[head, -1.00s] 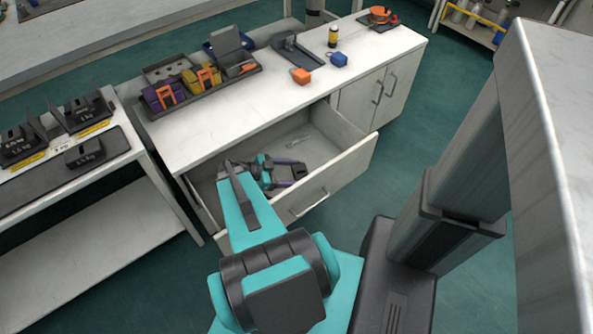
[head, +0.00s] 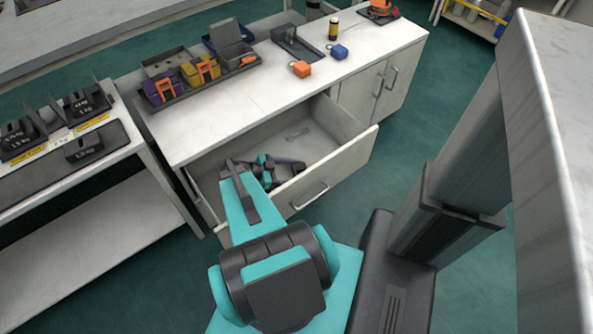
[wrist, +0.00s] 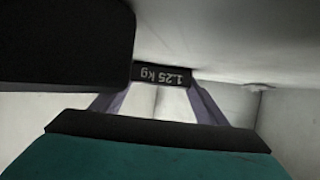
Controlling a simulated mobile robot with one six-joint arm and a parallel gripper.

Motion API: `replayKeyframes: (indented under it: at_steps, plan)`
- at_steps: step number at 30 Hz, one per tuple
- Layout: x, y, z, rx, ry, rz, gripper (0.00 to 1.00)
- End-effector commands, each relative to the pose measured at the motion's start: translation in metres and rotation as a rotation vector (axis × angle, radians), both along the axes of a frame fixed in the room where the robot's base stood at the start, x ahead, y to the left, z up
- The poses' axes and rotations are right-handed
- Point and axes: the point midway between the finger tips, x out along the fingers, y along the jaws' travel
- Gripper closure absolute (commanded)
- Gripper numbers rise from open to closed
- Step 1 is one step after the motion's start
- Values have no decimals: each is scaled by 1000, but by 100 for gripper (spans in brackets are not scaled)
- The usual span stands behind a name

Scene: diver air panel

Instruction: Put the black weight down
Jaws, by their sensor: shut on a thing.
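My gripper (head: 283,168) reaches down into the open drawer (head: 340,165) of the white cabinet. The pale drawer interior lies around the gripper; I cannot tell whether the weight touches the drawer floor.
Other black weights (head: 85,147) stand on the left table. The drawer's right part is mostly bare.

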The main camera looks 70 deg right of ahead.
Motion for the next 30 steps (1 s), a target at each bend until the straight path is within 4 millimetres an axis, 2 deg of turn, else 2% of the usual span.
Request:
replayKeyframes:
  at_steps: [4,5,8,22,30]
  plan:
    - [0,0,1,-4,4,0,96]
    - [0,0,-2,0,0,0,30]
    - [0,0,-1,0,0,0,14]
    - [0,0,1,0,0,0,14]
    - [19,12,10,-1,-1,3,14]
